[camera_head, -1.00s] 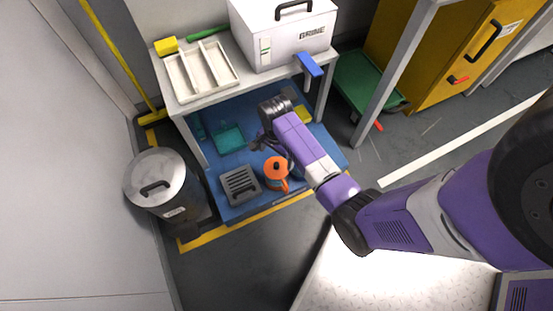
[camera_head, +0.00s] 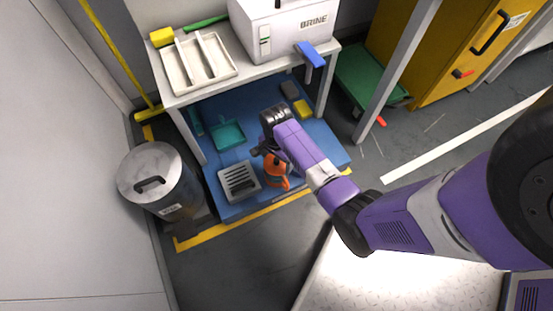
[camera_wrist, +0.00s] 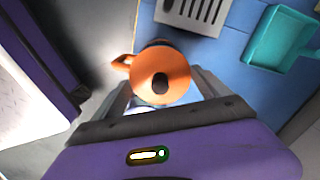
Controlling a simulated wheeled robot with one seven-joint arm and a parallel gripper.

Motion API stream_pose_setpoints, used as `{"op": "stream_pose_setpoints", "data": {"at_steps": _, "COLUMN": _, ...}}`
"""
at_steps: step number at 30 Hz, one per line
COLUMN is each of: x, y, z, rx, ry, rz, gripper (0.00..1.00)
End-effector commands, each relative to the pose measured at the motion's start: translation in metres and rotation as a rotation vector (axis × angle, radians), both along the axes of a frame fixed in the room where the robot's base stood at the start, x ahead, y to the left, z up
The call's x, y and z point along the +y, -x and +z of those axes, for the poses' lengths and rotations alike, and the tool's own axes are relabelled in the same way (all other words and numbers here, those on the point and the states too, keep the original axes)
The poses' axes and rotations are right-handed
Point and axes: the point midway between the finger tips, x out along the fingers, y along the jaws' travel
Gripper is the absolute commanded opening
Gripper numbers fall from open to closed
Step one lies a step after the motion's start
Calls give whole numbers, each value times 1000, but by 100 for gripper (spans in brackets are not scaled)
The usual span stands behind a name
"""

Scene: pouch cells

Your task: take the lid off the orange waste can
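The orange waste can (camera_head: 278,173) stands on the blue floor mat at the front of the bench, beside a grey slotted tray. In the wrist view its round orange lid (camera_wrist: 178,80) with a black knob shows from above, and an orange tab sticks out to the left. My gripper (camera_head: 264,152) is over the back left of the can and partly hides its top. In the wrist view the two fingers of my gripper (camera_wrist: 163,90) are spread, one on each side of the lid. Whether they touch it cannot be told.
The grey slotted tray (camera_head: 239,169) is left of the can; a teal dustpan (camera_head: 229,134) lies behind. A metal bin (camera_head: 150,178) with a handled lid stands at the left. The bench top (camera_head: 190,95) overhangs the mat (camera_head: 237,210), with a leg near my forearm.

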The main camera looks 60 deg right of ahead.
Motion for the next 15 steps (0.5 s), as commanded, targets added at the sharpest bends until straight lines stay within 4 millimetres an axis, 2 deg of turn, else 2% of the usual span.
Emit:
{"op": "stream_pose_setpoints", "data": {"at_steps": 1, "x": 0, "y": 0, "z": 0, "rx": 0, "ry": 0, "rz": 0, "gripper": 53}}
{"op": "stream_pose_setpoints", "data": {"at_steps": 2, "x": 0, "y": 0, "z": 0, "rx": 0, "ry": 0, "rz": 0, "gripper": 47}}
{"op": "stream_pose_setpoints", "data": {"at_steps": 10, "x": 0, "y": 0, "z": 2, "rx": 0, "ry": 0, "rz": 0, "gripper": 47}}
{"op": "stream_pose_setpoints", "data": {"at_steps": 15, "x": 0, "y": 0, "z": 14, "rx": -2, "ry": 1, "rz": 0, "gripper": 47}}
